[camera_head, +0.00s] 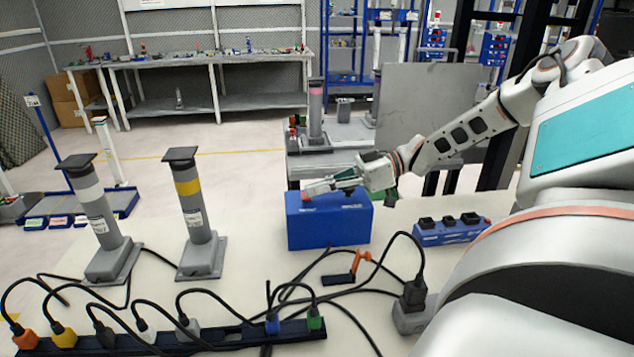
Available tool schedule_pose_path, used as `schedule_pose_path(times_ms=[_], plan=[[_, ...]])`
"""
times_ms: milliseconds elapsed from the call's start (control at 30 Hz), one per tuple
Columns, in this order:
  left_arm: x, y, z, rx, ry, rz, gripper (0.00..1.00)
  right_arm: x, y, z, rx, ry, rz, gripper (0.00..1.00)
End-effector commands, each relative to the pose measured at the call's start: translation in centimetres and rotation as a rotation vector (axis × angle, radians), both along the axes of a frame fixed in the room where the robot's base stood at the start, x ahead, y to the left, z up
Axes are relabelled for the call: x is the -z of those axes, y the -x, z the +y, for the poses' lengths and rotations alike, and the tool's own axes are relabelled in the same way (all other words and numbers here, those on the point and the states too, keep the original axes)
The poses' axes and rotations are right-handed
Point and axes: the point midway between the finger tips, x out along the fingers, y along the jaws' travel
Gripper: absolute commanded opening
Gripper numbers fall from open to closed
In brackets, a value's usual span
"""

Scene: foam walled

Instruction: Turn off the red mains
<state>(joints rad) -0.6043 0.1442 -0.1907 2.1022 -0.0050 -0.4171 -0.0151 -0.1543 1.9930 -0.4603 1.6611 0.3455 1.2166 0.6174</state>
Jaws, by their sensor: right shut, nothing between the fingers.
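A blue box (330,228) stands on the pale table in the middle of the view. A small red part (306,197), which looks like the red mains switch, sits at the left end of its top. My right gripper (309,189) reaches in from the right, low over the box top. Its fingers are shut and empty, with the tips right by the red part. I cannot tell whether they touch it, and the fingers partly hide the box top. The switch's position is too small to read. My left gripper is not in view.
A black power strip (240,338) with several coloured plugs and looping black cables lies along the front. Two grey posts (196,215) (104,225) stand at left. A low blue unit (450,231) with black tops is right of the box. An orange-and-black piece (350,268) lies in front.

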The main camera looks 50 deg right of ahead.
Motion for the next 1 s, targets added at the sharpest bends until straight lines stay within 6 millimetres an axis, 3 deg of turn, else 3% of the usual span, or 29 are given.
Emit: schedule_pose_path(times_ms=[500, 767, 1000], plan=[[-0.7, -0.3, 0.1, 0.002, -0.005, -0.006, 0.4, 0.2, 0.3, 0.2, 0.001, 0.059, -0.087, 0.0], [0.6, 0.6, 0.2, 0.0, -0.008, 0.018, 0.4, 0.9, 0.3, 0.1, 0.0, 0.072, -0.081, 0.0], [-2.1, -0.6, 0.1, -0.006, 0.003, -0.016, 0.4, -1.9, 0.9, 0.0, 0.001, 0.071, -0.094, 0.0]])
